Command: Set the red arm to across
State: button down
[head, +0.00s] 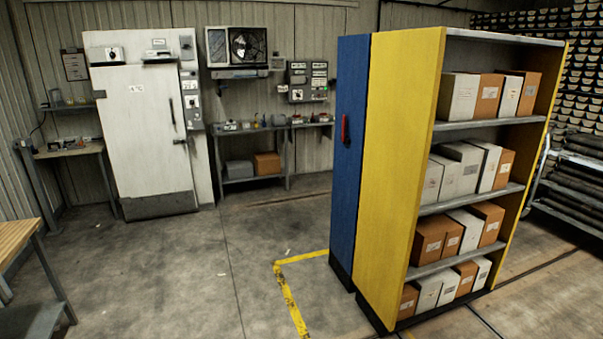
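A small red arm (346,130) is on the narrow blue end panel (349,190) of a shelving unit, right of the picture's middle. It looks upright, running up and down rather than across, but it is small and seen at a slant. The blue panel stands close beside a yellow-ended shelving unit (398,170). My gripper is not in view.
Yellow floor tape (290,300) marks a corner before the blue panel. Open concrete floor lies left of it. A white cabinet (145,130) and a side table (270,128) stand at the back wall. A wooden-topped bench (15,238) is at the left.

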aim_at(344, 138)
jog(key=i+j+u, duration=0.1)
jog(key=i+u, duration=0.35)
jog(key=i, duration=1.45)
jog(key=i+j+z, duration=0.1)
jog(key=i+z, duration=0.3)
jog(key=i, duration=0.15)
jog(key=i+j+z, duration=0.4)
jog(key=i, duration=0.15)
jog(key=i+j+z, duration=0.85)
jog(key=i+j, duration=0.1)
jog(key=j, duration=0.05)
